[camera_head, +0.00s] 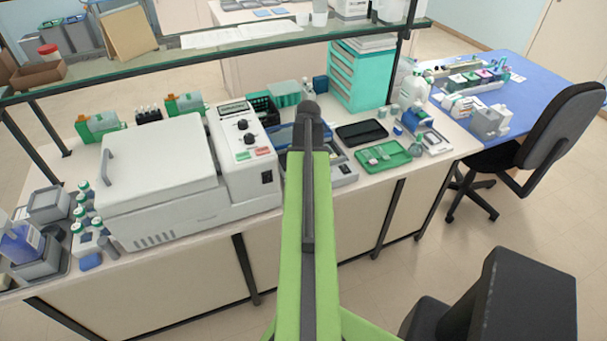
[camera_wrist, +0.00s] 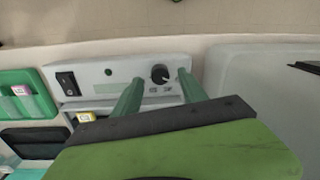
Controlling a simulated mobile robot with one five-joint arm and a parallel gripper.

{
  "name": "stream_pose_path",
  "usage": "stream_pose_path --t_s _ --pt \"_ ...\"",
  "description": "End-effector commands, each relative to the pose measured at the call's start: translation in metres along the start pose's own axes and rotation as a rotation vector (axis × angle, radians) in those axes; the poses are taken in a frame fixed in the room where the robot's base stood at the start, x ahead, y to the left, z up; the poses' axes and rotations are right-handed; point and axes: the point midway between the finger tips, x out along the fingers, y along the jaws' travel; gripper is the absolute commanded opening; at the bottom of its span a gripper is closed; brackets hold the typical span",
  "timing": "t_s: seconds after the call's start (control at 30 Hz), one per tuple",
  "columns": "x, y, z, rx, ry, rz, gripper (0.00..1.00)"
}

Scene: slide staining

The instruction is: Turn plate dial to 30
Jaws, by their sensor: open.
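In the wrist view, a light grey front panel (camera_wrist: 135,72) carries a round black dial (camera_wrist: 160,74) with a pale pointer mark. Small print sits beneath the dial, too small to read. My gripper (camera_wrist: 161,78) is open, with one green finger on each side of the dial in the picture. I cannot tell whether either finger touches it. A black rocker switch (camera_wrist: 67,84) and a small green spot are left of the dial. In the head view, the low grey device (camera_head: 344,172) on the bench is partly hidden by my arm, and my gripper cannot be made out.
A large white lidded machine (camera_head: 160,185) with its own knobs stands left of my arm. A green tray (camera_head: 384,155) and a black tray (camera_head: 361,132) lie to the right. A shelf (camera_head: 220,51) runs above the bench. An office chair (camera_head: 545,140) stands at far right.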

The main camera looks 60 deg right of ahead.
Motion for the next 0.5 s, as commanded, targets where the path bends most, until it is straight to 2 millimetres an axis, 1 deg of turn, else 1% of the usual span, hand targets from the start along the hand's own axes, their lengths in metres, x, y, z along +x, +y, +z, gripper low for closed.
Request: stream_pose_path --t_s 0.03,0.5 --pt "-0.019 0.0 0.0 0.0 0.0 0.0 0.5" --pt "-0.125 -0.001 -0.001 -0.001 0.002 0.0 0.5"
